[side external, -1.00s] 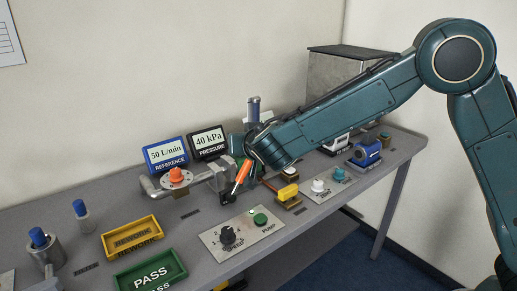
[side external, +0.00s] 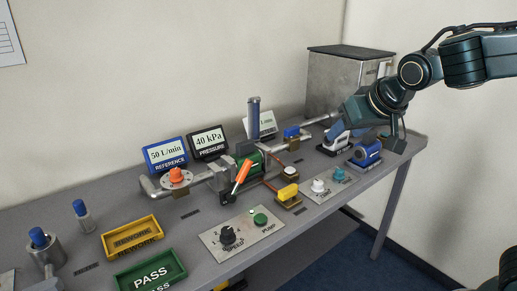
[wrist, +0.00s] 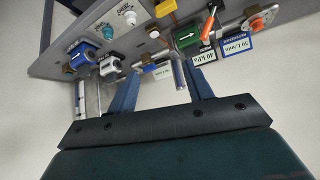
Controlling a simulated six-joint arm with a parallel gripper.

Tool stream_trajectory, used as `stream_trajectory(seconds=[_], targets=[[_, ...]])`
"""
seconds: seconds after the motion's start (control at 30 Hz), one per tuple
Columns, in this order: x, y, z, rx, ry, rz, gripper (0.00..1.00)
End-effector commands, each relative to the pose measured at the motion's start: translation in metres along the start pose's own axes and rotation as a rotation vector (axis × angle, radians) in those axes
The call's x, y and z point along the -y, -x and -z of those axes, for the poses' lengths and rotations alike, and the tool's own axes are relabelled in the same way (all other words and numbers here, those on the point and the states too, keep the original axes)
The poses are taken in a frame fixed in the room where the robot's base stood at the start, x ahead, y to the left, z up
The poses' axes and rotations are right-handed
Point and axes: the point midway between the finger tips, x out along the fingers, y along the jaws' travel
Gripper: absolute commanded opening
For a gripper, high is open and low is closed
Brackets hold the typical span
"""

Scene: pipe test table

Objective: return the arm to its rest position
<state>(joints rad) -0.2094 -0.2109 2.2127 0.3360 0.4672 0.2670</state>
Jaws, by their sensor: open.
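My gripper (side external: 393,138) is over the far right end of the table in the side view, in front of the metal box, with its fingers pointing down. In the wrist view my gripper (wrist: 163,82) has its two fingers wide apart with nothing held. A grey upright cylinder (wrist: 180,74) shows between the fingers, beyond them. My arm comes in from the upper right in the side view. The exact gap between the fingertips and the table is hard to tell.
A metal box (side external: 335,80) stands at the back right. The room's right side is open.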

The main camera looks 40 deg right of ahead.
Motion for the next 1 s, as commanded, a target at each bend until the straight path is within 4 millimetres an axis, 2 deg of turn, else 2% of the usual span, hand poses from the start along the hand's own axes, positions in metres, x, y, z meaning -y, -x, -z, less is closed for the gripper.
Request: stream_trajectory(seconds=[0.03,0.3,0.6,0.8,1.0], targets=[[-0.007,0.010,-0.008,0.013,0.008,0.009,0.51],[-0.033,0.053,-0.063,0.105,0.096,0.065,0.51],[-0.050,0.089,-0.127,0.185,0.214,0.121,0.51],[-0.055,0.100,-0.151,0.212,0.261,0.139,0.51],[-0.055,0.101,-0.155,0.218,0.271,0.143,0.51]])
